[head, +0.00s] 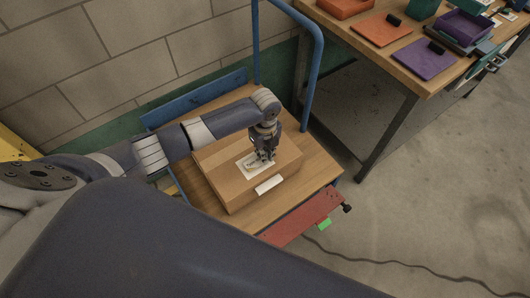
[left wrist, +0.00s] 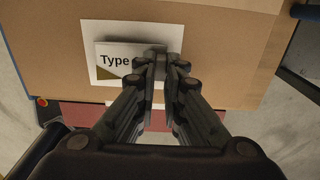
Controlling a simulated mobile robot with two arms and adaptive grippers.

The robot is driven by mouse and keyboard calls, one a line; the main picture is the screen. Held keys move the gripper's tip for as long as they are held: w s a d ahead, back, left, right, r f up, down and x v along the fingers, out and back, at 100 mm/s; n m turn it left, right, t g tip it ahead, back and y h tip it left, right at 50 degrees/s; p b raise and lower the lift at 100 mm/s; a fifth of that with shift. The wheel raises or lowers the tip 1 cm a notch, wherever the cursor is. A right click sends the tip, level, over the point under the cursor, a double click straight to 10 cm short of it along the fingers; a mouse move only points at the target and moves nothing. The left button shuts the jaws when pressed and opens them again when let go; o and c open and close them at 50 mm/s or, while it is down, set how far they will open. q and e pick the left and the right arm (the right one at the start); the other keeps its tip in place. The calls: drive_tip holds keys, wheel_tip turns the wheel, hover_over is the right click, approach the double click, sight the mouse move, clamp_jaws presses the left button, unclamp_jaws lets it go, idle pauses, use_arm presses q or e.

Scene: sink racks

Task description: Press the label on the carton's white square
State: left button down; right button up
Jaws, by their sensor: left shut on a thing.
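The brown carton (head: 218,163) lies on a wooden-topped cart. Its white square (head: 243,172) is on the upper face and also shows in the left wrist view (left wrist: 130,30). The label (left wrist: 114,60), pale with the word "Type" and a dark gold corner, lies over the square, slightly tilted and inside its outline. My left gripper (head: 263,158) is above the square, its fingers pointing down. In the left wrist view its fingertips (left wrist: 163,62) are together at the label's right end, shut on it. The fingers hide that end. I cannot tell whether the label touches the square everywhere. My right gripper is out of view.
The cart top (head: 313,167) has bare wood around the carton. A blue handle (head: 320,70) rises behind it and a red panel (head: 300,219) is at its front. A workbench (head: 425,70) with trays and boards stands to the right. The concrete floor between is mostly clear, with a cable (head: 400,265).

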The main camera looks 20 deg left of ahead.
use_arm(q)
drive_tip(key=shift+f, duration=0.3)
drive_tip(key=shift+s+f, duration=0.1)
drive_tip(key=shift+f, duration=0.1)
idle(0.8)
drive_tip(key=c, duration=1.6)
unclamp_jaws()
